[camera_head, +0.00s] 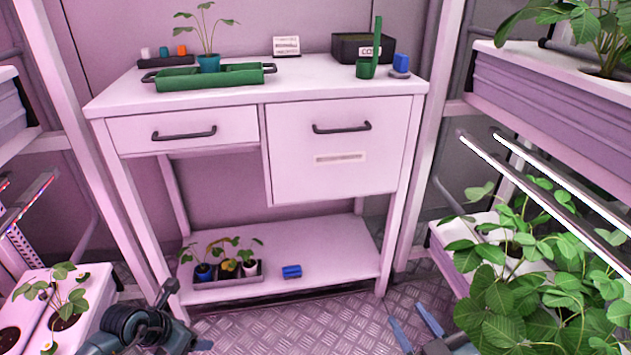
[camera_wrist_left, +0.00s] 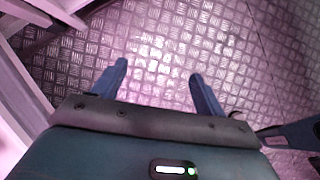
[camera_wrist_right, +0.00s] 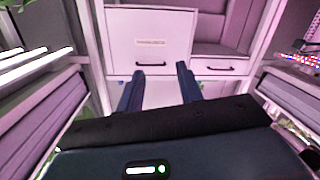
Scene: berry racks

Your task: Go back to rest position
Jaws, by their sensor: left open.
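My right gripper (camera_head: 411,313) shows at the bottom of the head view, low over the metal floor in front of the workbench. Its two blue fingers are apart with nothing between them. In the right wrist view my right gripper (camera_wrist_right: 160,68) faces the workbench drawers, fingers spread and empty. My left arm comes in at the lower left of the head view, its gripper mostly out of frame. In the left wrist view my left gripper (camera_wrist_left: 158,69) is open and empty, pointing down at the bare patterned floor.
A white workbench (camera_head: 240,98) stands ahead, with a green tray (camera_head: 170,84) and black box (camera_head: 345,48) on top. A blue item (camera_head: 291,272) and a dark tray of small plants (camera_head: 262,278) sit on its lower shelf. Plant racks flank both sides; the floor (camera_head: 300,325) between is clear.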

